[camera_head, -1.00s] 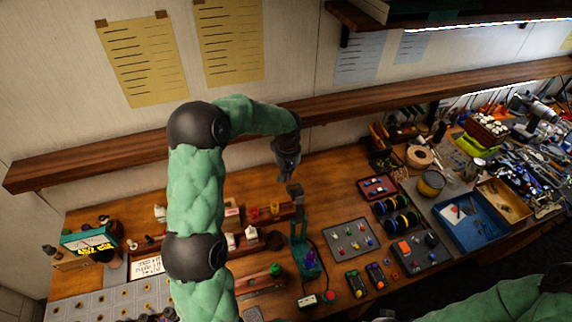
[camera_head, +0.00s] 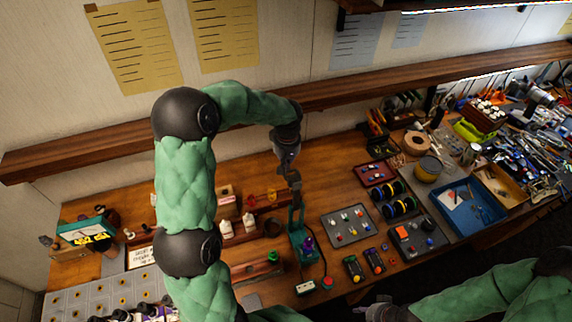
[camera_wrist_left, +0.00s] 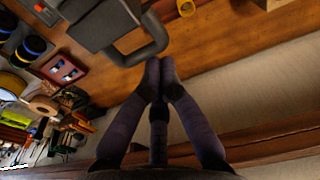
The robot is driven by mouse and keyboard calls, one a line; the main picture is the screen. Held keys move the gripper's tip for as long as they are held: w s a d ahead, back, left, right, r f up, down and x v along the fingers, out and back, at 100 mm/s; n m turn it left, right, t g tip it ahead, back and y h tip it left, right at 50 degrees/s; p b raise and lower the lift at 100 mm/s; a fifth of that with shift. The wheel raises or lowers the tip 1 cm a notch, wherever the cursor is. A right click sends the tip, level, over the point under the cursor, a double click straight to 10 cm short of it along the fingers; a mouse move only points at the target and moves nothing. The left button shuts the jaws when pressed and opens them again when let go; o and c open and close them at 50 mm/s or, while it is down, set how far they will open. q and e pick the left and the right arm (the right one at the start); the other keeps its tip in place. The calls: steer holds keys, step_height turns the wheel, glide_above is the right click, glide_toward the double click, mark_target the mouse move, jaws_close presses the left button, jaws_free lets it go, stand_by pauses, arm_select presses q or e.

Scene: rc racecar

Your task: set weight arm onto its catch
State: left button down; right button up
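A teal stand (camera_head: 303,245) with a purple part stands on the bench, and a dark grey upright piece (camera_head: 295,195) rises from it; this looks like the weight arm. My left gripper (camera_head: 291,172) points down at the top of that piece. In the left wrist view a grey block with a bent grey bar (camera_wrist_left: 152,42) lies just beyond the left gripper (camera_wrist_left: 159,68). Its fingertips are together against or just short of the bar, with nothing clearly between them. I cannot make out the catch. My right gripper (camera_head: 378,309) is at the bottom edge, its fingers unclear.
A grey tray of small coloured parts (camera_head: 349,226) lies right of the stand. A red button (camera_head: 327,282) and two small coloured-top boxes are in front. A wooden shelf (camera_head: 345,92) runs along the wall behind my left arm. A blue tray (camera_head: 470,222) is farther right.

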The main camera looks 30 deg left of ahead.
mark_target(297, 184)
arm_select(q)
steer(key=s+d+t+y+b, duration=0.1)
steer(key=s+d+y+b, duration=0.1)
steer(key=b, duration=0.6)
steer(key=s+d+r+t+y+b, duration=0.1)
steer(key=s+d+t+y+b, duration=0.1)
steer(key=b, duration=0.6)
steer(key=s+d+r+t+y+b, duration=0.1)
steer(key=s+d+t+y+b, duration=0.1)
steer(key=b, duration=0.6)
steer(key=shift+s+d+r, duration=0.1)
steer(key=shift+s+d, duration=0.2)
steer(key=shift+d, duration=0.35)
steer(key=shift+s+d+r, duration=0.1)
steer(key=shift+s+d, duration=0.15)
steer(key=shift+d, duration=0.35)
steer(key=s+d+f+t+y+b, duration=0.1)
steer(key=s+d+f+b, duration=0.4)
steer(key=b, duration=0.9)
steer(key=s+d+y, duration=0.1)
steer(key=s+d, duration=0.1)
steer(key=d, duration=0.1)
steer(key=shift+d+t, duration=0.15)
steer(key=shift+t, duration=0.25)
steer(key=shift+s+f, duration=0.15)
steer(key=shift+f, duration=0.05)
